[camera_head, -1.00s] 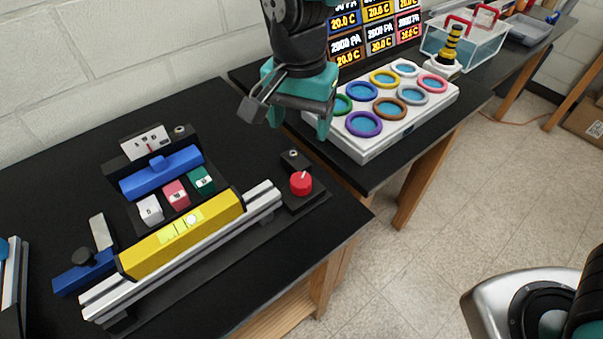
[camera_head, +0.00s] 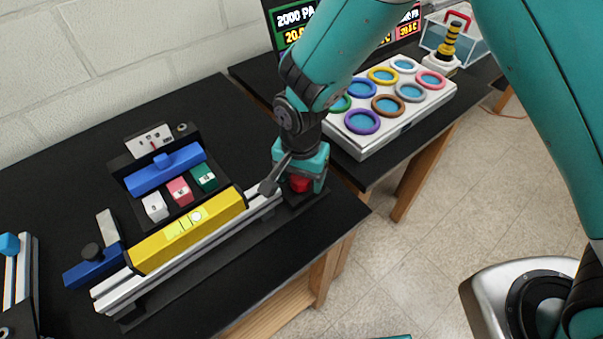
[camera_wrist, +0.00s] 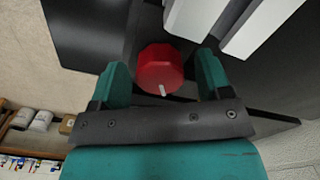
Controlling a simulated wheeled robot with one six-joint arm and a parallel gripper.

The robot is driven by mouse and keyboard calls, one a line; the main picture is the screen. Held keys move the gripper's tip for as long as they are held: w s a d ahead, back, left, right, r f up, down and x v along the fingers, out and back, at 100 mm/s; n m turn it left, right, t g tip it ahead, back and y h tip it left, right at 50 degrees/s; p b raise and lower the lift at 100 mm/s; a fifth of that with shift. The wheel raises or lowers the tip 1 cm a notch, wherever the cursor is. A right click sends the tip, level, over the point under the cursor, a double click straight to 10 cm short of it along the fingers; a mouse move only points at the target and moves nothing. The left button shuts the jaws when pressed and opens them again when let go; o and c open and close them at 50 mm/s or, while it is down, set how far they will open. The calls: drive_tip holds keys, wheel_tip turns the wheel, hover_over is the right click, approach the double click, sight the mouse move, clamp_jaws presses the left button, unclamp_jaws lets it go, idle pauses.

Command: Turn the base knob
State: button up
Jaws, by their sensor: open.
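The red base knob (camera_head: 299,184) sits on a black base at the right end of the extrusion frame. It also shows in the wrist view (camera_wrist: 161,68), with a pale pointer mark on its near side. My gripper (camera_wrist: 160,80) is open, with one teal finger on each side of the knob. I see gaps between the fingers and the knob in the wrist view. In the head view my gripper (camera_head: 300,178) is down over the knob and hides part of it.
A yellow bar with a level (camera_head: 187,232) lies along the silver extrusion (camera_head: 190,255) left of the knob. White, red and green blocks, with a blue bar (camera_head: 166,171), stand behind. A white tray with coloured rings (camera_head: 387,115) is on the table beyond.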

drive_tip(key=c, duration=0.9)
